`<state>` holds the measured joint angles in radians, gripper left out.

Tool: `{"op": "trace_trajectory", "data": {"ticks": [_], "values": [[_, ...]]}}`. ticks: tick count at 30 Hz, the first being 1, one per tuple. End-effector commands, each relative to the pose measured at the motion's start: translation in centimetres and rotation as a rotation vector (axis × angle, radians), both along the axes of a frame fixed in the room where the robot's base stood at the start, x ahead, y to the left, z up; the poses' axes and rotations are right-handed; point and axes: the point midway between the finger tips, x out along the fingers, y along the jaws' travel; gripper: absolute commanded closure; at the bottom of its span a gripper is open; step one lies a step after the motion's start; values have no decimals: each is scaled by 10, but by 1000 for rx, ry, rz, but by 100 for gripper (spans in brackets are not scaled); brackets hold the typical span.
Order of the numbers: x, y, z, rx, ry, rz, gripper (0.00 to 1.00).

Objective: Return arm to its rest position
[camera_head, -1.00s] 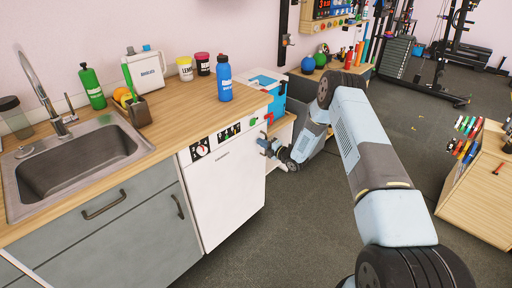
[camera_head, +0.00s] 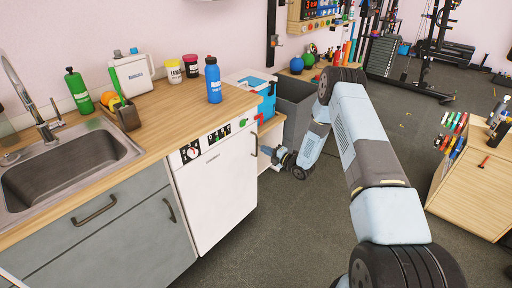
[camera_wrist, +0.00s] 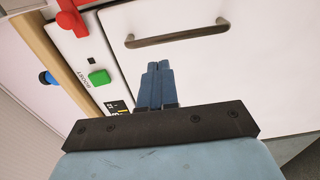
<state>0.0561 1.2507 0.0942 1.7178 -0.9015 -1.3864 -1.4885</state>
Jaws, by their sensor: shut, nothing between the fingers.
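My gripper (camera_head: 268,152) is low by the right edge of the white dishwasher front (camera_head: 218,190), and my arm reaches forward to it from the lower right. In the wrist view my gripper (camera_wrist: 159,66) has its two blue fingers side by side, shut and empty. They point toward a white front panel with a grey bar handle (camera_wrist: 178,33), apart from the handle in the picture. The upright handle (camera_head: 255,143) shows just left of my gripper in the head view.
The wooden counter (camera_head: 180,110) holds a blue bottle (camera_head: 213,80), a white jug (camera_head: 131,74) and jars. A blue and white box (camera_head: 252,83) and a grey bin (camera_head: 295,97) stand beyond. A wooden cabinet (camera_head: 470,190) is at right. Floor between is open.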

Motion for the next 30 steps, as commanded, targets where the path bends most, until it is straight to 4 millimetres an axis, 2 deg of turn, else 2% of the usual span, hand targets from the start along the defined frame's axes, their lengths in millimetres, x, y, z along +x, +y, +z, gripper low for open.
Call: {"op": "trace_trajectory", "data": {"ticks": [3, 9, 19, 23, 30], "values": [[-16, -15, 0, 1, 2, 3, 100], [-35, -33, 0, 0, 1, 6, 100], [-40, -40, 4, -4, 6, 4, 100], [-29, -43, 23, -24, 35, -20, 100], [-2, -58, 87, -77, 152, -119, 100]]}}
